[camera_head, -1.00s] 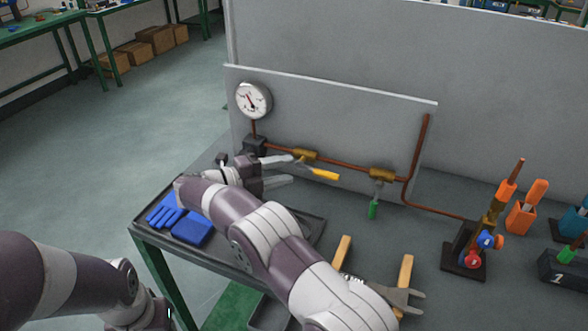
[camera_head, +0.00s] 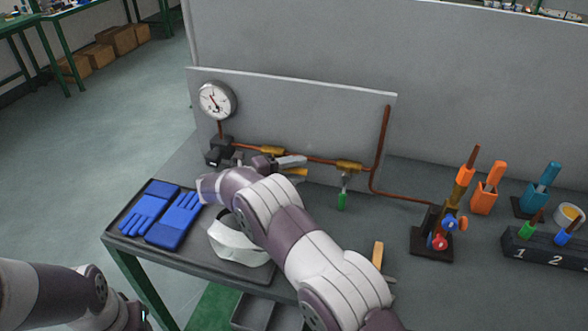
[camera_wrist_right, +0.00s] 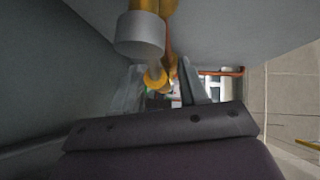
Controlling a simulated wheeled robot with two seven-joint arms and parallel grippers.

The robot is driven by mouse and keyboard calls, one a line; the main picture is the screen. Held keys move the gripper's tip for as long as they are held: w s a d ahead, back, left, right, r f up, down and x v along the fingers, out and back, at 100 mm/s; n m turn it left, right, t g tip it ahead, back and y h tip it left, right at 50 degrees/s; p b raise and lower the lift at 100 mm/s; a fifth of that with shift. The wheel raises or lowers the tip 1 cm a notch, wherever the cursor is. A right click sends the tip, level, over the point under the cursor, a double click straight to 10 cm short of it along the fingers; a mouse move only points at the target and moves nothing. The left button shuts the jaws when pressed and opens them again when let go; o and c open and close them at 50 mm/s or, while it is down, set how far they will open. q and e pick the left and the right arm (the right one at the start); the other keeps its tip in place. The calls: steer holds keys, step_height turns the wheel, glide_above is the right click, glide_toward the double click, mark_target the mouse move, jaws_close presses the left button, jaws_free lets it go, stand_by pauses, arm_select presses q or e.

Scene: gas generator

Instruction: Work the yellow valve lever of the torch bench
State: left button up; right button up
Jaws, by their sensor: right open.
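The yellow valve lever (camera_head: 297,172) hangs down to the right from the first brass valve (camera_head: 272,150) on the copper pipe. In the head view my right gripper (camera_head: 288,165) is at this lever and hides part of it. In the right wrist view its two fingers (camera_wrist_right: 165,88) stand apart, with a yellow round part (camera_wrist_right: 153,77) visible between them. I cannot tell whether either finger touches the lever. My left arm shows at the lower left; its gripper (camera_head: 138,316) is partly cut off by the frame edge.
A pressure gauge (camera_head: 217,100) is on the upright panel (camera_head: 300,115). A green lever (camera_head: 342,200) hangs from the second valve. Blue gloves (camera_head: 165,215) and a white item (camera_head: 235,245) lie in the tray. A torch stand (camera_head: 432,240) is at the right.

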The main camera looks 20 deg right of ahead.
jaws_close()
steer(key=shift+f, duration=0.1)
steer(key=f+m+y+b, duration=0.1)
steer(key=b, duration=0.1)
steer(key=shift+f+y+b, duration=0.2)
steer(key=shift+y+b, duration=0.1)
steer(key=shift+w+a+f+m+y+b, duration=0.1)
steer(key=shift+f+m+y+b, duration=0.35)
steer(key=shift+b, duration=0.25)
steer(key=shift+w+a+f+m+t+y+b, duration=0.1)
steer(key=shift+a+f+m+t+y+b, duration=0.1)
steer(key=shift+f+m+t+y+b, duration=0.45)
steer(key=shift+w+a+f+y+b, duration=0.25)
steer(key=shift+y+b, duration=0.3)
steer(key=shift+y, duration=0.15)
